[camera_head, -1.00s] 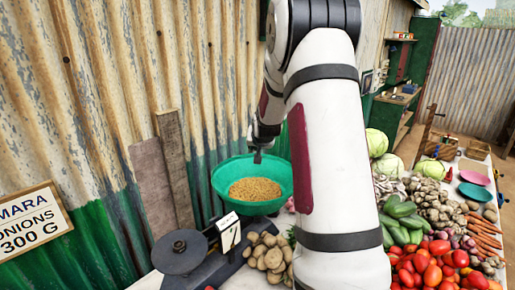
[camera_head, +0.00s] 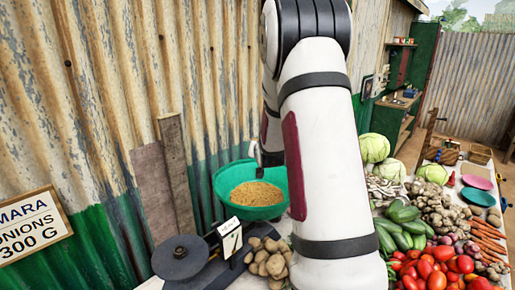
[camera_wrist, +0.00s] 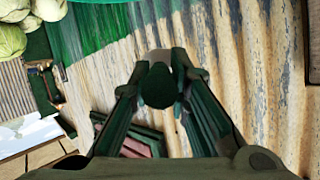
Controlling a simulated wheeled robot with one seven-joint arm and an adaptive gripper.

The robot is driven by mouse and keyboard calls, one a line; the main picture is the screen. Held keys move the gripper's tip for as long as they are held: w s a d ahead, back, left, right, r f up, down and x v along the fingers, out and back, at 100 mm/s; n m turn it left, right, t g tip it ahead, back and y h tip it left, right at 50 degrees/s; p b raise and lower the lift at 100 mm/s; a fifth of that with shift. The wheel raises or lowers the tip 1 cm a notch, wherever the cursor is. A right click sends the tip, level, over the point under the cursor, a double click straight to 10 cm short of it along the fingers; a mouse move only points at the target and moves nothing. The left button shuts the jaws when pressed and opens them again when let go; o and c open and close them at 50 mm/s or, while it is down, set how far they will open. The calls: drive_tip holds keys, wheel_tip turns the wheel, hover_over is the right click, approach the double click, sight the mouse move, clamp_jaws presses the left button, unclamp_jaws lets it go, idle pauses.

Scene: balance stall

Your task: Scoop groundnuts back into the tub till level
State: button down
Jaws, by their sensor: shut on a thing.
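A green bowl (camera_head: 225,184) with a heap of tan groundnuts (camera_head: 256,194) in it stands over the dark balance (camera_head: 205,265). My gripper (camera_head: 260,158) is over the bowl's back rim in the head view, partly hidden by my arm. In the wrist view my gripper (camera_wrist: 158,66) is shut on a dark green rounded thing (camera_wrist: 158,88), perhaps a scoop's handle. A pale grey piece shows beyond it between the fingertips. Whether this thing carries groundnuts cannot be seen. A strip of green rim shows at the top of the wrist view.
The balance has a round dark plate (camera_head: 180,257) at left and a small dial card (camera_head: 229,240). Potatoes (camera_head: 268,258) lie just right of it. Cabbages (camera_head: 374,148), cucumbers (camera_head: 402,226) and tomatoes (camera_head: 437,272) fill the table's right side. A corrugated wall (camera_head: 100,120) stands close behind.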

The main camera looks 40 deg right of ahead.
drive_tip(key=w+a+f+n+y+b, duration=0.1)
drive_tip(key=w+a+f+y, duration=0.1)
drive_tip(key=a+f, duration=0.4)
drive_tip(key=w+a+f+n+t+y+b, duration=0.1)
drive_tip(key=w+a+f, duration=0.3)
drive_tip(key=a, duration=1)
drive_tip(key=w+a+f+n+t+y+b, duration=0.1)
drive_tip(key=w+a+f+n+y, duration=0.2)
drive_tip(key=a+f, duration=0.6)
drive_tip(key=shift+w+a+f, duration=0.1)
drive_tip(key=shift+w+a, duration=0.15)
drive_tip(key=shift+a, duration=0.25)
drive_tip(key=shift+w+a+f, duration=0.1)
drive_tip(key=shift+w+a, duration=0.15)
drive_tip(key=shift+a, duration=0.25)
drive_tip(key=s+a+f+n+y+b, duration=0.1)
drive_tip(key=s+a+f+y, duration=0.1)
drive_tip(key=a+f, duration=0.35)
drive_tip(key=s+a+f+n+y+b, duration=0.1)
drive_tip(key=s+a+f+n, duration=0.1)
drive_tip(key=a, duration=0.6)
drive_tip(key=s+a+f+n+y, duration=0.3)
drive_tip(key=s+a+f, duration=0.6)
drive_tip(key=s+a, duration=0.15)
drive_tip(key=w+a+r+g+h+b, duration=0.2)
drive_tip(key=w+r+g+b, duration=0.4)
drive_tip(key=g, duration=0.6)
drive_tip(key=shift+w+r+m+h+b, duration=0.3)
drive_tip(key=shift+w+r+h+b, duration=0.15)
drive_tip(key=shift+w+r, duration=0.3)
